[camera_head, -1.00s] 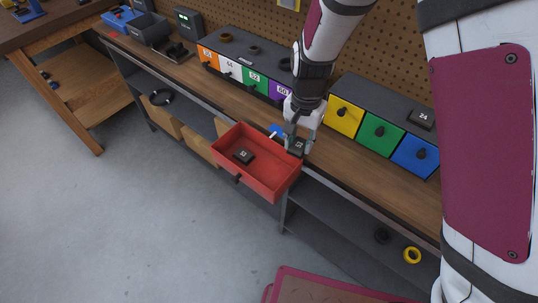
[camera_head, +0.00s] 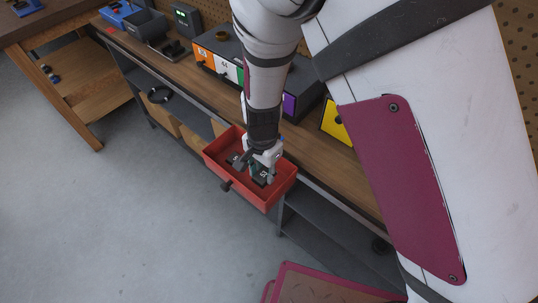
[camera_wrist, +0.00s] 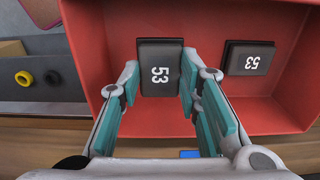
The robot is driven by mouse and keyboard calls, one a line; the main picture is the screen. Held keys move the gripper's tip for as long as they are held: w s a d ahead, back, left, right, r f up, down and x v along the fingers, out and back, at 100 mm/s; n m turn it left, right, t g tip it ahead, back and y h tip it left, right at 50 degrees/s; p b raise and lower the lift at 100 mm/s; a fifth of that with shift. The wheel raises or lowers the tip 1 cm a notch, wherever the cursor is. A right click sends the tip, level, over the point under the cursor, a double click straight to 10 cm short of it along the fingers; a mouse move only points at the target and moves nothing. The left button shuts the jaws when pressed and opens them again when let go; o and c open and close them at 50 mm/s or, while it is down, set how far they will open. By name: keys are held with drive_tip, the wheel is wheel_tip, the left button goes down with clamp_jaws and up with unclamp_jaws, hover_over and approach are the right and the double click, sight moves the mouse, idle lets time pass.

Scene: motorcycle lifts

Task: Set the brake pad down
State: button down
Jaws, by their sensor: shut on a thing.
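The brake pad (camera_wrist: 160,68) is a dark block marked 53, between the two teal fingertips of my gripper (camera_wrist: 160,88) in the wrist view. My gripper is shut on it, over the red drawer (camera_wrist: 100,25). In the head view my gripper (camera_head: 262,172) reaches down inside the red drawer (camera_head: 250,193). A second dark block marked 53 (camera_wrist: 249,58) lies in the drawer to the right of the held pad, apart from it. I cannot tell whether the held pad touches the drawer floor.
The wooden bench (camera_head: 330,168) carries a row of numbered coloured drawers (camera_head: 220,65) and a yellow drawer (camera_head: 334,123). A grey shelf (camera_head: 325,230) lies below. Grey floor (camera_head: 120,230) is open at the left.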

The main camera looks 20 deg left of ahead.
sight(264, 174)
drive_tip(key=shift+f, duration=1.55)
drive_tip(key=shift+f, duration=0.15)
drive_tip(key=c, duration=1.2)
unclamp_jaws()
wheel_tip(264, 174, up, 12)
drive_tip(key=shift+r, duration=0.15)
